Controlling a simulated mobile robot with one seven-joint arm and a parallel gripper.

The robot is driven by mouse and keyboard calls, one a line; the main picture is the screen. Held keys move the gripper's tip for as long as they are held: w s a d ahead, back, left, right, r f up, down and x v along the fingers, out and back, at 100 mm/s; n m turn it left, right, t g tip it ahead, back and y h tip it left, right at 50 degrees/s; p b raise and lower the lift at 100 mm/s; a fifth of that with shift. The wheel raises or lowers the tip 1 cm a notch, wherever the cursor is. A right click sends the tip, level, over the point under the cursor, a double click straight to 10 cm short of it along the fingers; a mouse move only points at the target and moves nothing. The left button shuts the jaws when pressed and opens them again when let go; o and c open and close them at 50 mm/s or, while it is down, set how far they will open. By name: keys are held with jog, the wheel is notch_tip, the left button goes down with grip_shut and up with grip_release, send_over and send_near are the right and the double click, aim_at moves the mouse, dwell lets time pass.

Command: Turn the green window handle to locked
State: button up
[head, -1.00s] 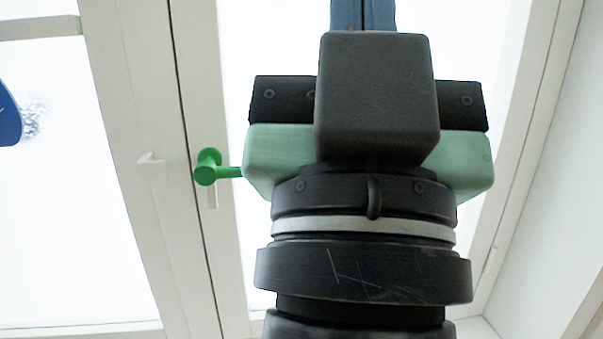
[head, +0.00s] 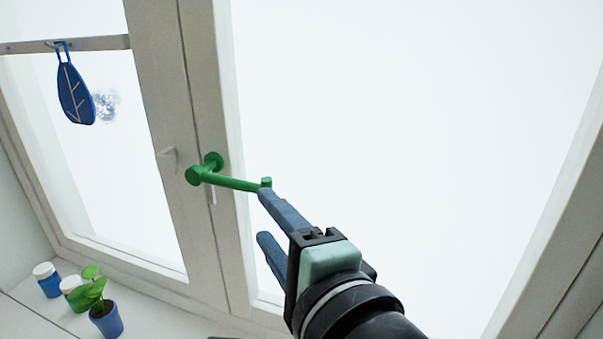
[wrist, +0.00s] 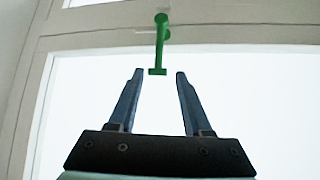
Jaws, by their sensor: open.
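The green window handle (head: 232,183) is on the white window frame in the head view. Its lever points right, close to level with a slight downward slope, and ends in a small upturned tip. My gripper (head: 264,215) is open, with two blue-grey fingers, at the lever's free end. In the head view the upper fingertip overlaps the lever's tip; contact cannot be told. In the wrist view the handle (wrist: 161,42) is at top centre, and its end lies between the two fingertips, with a gap on each side. Nothing is held.
A blue leaf ornament (head: 76,94) hangs at the left pane. A plant in a blue pot (head: 106,320) and small jars (head: 47,280) stand on the sill (head: 38,316) at lower left. The right pane is clear.

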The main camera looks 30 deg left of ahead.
aim_at(236, 187)
jog(key=p+x, duration=0.1)
jog(key=x, duration=0.3)
jog(key=p+x, duration=0.1)
jog(key=x, duration=0.3)
jog(key=p+x, duration=0.1)
jog(key=x, duration=0.4)
jog(key=shift+s+a, duration=0.3)
jog(key=shift+a, duration=0.05)
jog(key=shift+c, duration=0.2)
grip_shut()
dwell(0.6)
